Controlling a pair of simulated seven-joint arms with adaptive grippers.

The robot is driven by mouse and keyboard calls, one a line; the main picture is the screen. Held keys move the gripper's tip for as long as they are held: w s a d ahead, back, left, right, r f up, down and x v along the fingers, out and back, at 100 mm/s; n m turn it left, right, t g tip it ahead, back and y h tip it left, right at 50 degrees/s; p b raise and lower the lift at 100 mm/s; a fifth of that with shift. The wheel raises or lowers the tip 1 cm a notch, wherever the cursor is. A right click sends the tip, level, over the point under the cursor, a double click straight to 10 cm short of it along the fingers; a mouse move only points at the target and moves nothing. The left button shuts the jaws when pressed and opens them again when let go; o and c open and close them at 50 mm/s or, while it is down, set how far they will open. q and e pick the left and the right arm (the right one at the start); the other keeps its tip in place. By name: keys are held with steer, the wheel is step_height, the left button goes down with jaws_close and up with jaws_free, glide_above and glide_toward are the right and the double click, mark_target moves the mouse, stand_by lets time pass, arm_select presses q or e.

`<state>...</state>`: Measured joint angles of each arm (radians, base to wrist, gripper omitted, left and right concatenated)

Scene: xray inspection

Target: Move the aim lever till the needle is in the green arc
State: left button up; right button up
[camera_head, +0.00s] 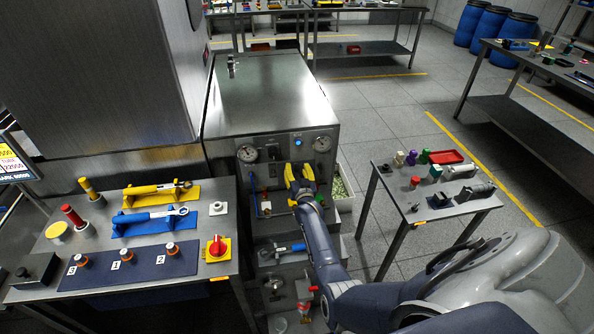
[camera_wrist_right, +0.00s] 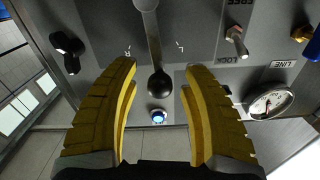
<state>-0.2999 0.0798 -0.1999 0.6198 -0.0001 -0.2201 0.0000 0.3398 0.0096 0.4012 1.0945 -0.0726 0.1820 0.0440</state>
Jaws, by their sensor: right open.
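My right gripper (camera_head: 300,180) is at the front panel of the steel machine (camera_head: 270,95), its yellow fingers open. In the right wrist view a grey lever with a black ball knob (camera_wrist_right: 160,84) lies between the open fingers (camera_wrist_right: 158,100), with gaps on both sides. In the head view the gripper hides this lever. A left dial gauge (camera_head: 247,153) and a right dial gauge (camera_head: 322,144) sit on the panel. The wrist view shows one gauge (camera_wrist_right: 271,101) near a LINE label. Needle positions and any green arc are too small to tell. My left gripper is not in view.
A blue lamp (camera_head: 298,143) is above the gripper. In the wrist view a toggle switch (camera_wrist_right: 237,40) and a black knob (camera_wrist_right: 68,45) flank the lever. A left bench (camera_head: 60,272) holds tools; a right table (camera_head: 395,187) holds small parts. Floor shows between machine and right table.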

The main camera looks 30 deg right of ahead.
steer(key=shift+c, duration=0.3)
jaws_close()
